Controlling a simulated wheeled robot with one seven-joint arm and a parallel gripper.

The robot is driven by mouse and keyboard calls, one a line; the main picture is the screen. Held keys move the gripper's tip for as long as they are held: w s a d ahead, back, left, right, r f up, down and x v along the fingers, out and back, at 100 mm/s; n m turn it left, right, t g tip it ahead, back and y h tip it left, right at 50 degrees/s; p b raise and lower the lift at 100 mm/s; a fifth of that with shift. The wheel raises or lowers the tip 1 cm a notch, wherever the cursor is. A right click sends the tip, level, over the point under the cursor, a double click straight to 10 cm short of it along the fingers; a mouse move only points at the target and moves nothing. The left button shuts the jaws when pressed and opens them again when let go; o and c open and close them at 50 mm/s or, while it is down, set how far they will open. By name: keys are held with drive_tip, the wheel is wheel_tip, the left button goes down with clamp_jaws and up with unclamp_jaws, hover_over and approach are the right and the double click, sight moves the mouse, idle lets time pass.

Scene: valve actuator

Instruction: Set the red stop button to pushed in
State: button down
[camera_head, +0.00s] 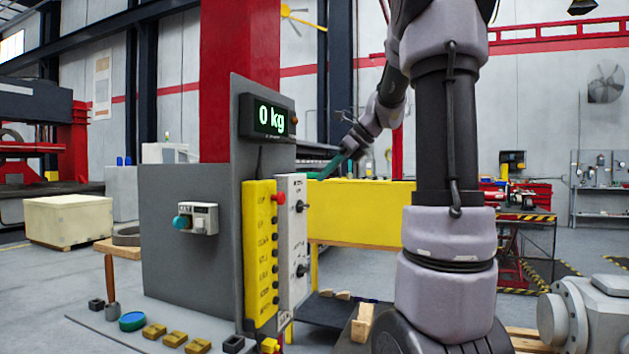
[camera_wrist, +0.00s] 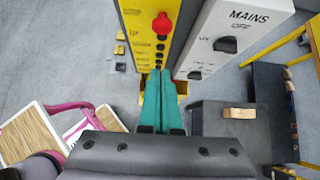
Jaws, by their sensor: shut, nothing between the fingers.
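The red stop button (camera_head: 279,198) sticks out near the top of the yellow control box (camera_head: 258,255), on its right side in the head view. In the wrist view the red button (camera_wrist: 162,24) is at the top centre on the yellow face, with a row of dark buttons below it. My gripper (camera_head: 325,174) has teal fingers and is to the right of and a little above the button in the head view. In the wrist view my gripper (camera_wrist: 160,73) is shut and empty, its tips apart from the red button and pointing toward the yellow box.
A white MAINS box (camera_head: 292,240) with dark knobs stands right beside the yellow box. A grey panel (camera_head: 185,255) carries a display (camera_head: 265,117) reading 0 kg and a small box (camera_head: 197,219) with a teal knob. Yellow blocks (camera_head: 175,339) lie in front. A yellow barrier (camera_head: 362,208) stands behind.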

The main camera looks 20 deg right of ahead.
sight(284, 203)
drive_tip(key=shift+w+a+f, duration=1)
drive_tip(key=shift+w+a, duration=0.15)
drive_tip(key=shift+a, duration=0.05)
drive_tip(key=shift+w+a+f, duration=1)
drive_tip(key=shift+w+a, duration=0.1)
drive_tip(key=shift+a, duration=0.15)
drive_tip(key=shift+w+a+f, duration=1)
drive_tip(key=shift+w+a, duration=0.15)
drive_tip(key=shift+a, duration=0.05)
